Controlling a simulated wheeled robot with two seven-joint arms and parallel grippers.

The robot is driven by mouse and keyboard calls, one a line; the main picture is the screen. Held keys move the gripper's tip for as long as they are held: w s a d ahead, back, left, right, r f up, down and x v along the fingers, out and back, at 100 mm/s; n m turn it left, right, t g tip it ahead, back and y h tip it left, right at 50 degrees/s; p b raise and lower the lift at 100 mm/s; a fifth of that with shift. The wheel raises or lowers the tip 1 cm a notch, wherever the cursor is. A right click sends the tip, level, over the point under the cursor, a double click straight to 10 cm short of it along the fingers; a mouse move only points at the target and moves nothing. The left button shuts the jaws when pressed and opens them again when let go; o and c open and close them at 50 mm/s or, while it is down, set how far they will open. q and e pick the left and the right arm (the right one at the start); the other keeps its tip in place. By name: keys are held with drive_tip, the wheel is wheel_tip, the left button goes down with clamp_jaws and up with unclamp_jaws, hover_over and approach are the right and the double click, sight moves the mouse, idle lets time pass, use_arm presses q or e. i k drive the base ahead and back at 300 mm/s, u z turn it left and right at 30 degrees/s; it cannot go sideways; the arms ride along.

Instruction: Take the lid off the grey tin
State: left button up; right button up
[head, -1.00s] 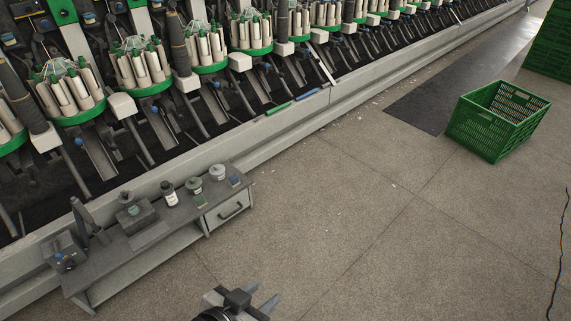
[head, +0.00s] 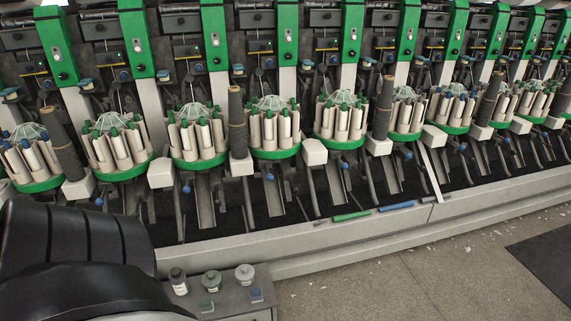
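A light grey round tin (head: 245,273) with a lid on stands on the small grey bench (head: 236,304) at the bottom of the head view. A darker grey-green round tin or jar (head: 211,281) stands just left of it, and a dark bottle with a white label (head: 178,281) stands further left. Neither gripper shows in the head view. A large dark part of my own arm fills the lower left and hides the left part of the bench.
The winding machine (head: 330,235) runs along behind the bench. Open floor (head: 400,290) lies to the right.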

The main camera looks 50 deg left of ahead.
sight(244, 272)
drive_tip(key=i, duration=0.75)
drive_tip(key=u, duration=3)
drive_tip(key=i, duration=1)
drive_tip(key=u, duration=0.05)
